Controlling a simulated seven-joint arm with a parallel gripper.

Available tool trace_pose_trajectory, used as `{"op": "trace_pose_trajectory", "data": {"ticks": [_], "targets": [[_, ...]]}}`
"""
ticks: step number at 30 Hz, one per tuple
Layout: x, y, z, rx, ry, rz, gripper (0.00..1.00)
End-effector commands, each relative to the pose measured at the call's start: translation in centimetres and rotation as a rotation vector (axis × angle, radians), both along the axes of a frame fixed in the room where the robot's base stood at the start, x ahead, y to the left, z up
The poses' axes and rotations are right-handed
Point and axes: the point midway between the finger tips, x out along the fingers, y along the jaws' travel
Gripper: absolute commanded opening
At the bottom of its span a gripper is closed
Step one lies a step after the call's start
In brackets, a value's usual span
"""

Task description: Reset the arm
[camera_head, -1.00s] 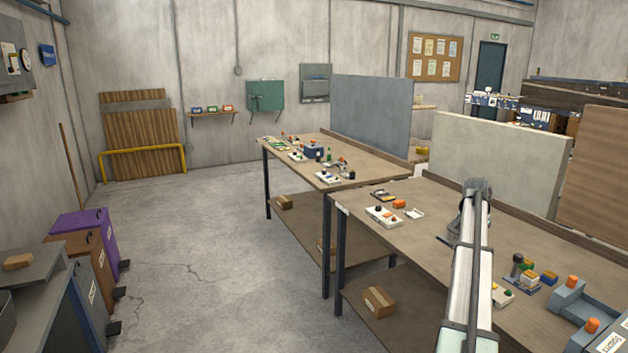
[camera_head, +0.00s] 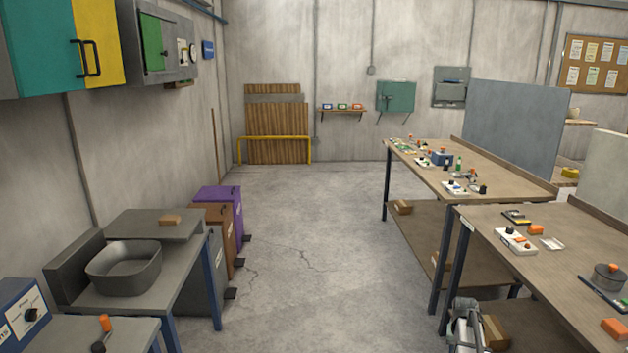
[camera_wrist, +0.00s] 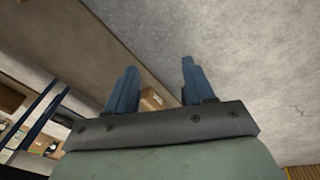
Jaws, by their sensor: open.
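My gripper (camera_wrist: 156,88) shows in the wrist view with its two blue-grey fingers apart and nothing between them. Behind the fingers are the concrete floor, a wooden shelf board and a small brown block (camera_wrist: 151,99). In the head view a part of my arm (camera_head: 466,328) stands at the bottom edge, beside the front leg of the near workbench (camera_head: 490,228). The fingers cannot be made out in the head view.
The workbenches on the right carry small parts, among them a white block with knobs (camera_head: 515,241) and a grey round pot (camera_head: 608,277). At left are a grey basin (camera_head: 124,268) and coloured bins (camera_head: 220,215). The concrete floor (camera_head: 310,250) between is clear.

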Motion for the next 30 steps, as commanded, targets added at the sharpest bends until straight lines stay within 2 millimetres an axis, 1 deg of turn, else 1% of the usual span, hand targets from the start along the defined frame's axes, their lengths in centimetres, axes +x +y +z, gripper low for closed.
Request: {"op": "trace_pose_trajectory", "data": {"ticks": [1,6,11,14,15,20,21,23,24,29,30], "targets": [[-1.4,2.2,-1.9,0.017,0.024,0.019,0.53],[-5.0,7.7,-7.1,0.064,0.094,0.069,0.53],[-9.2,12.7,-11.4,0.106,0.164,0.115,0.53],[-12.0,15.6,-13.7,0.13,0.207,0.144,0.53],[-13.2,16.7,-14.5,0.14,0.225,0.156,0.53],[-18.2,21.0,-17.6,0.175,0.297,0.2,0.53],[-19.6,21.9,-18.2,0.184,0.315,0.21,0.53],[-21.6,23.3,-19.1,0.196,0.343,0.227,0.53],[-23.0,24.2,-19.7,0.204,0.362,0.237,0.53],[-28.6,27.5,-21.5,0.234,0.437,0.278,0.53],[-30.1,28.2,-21.9,0.24,0.456,0.288,0.53]]}}
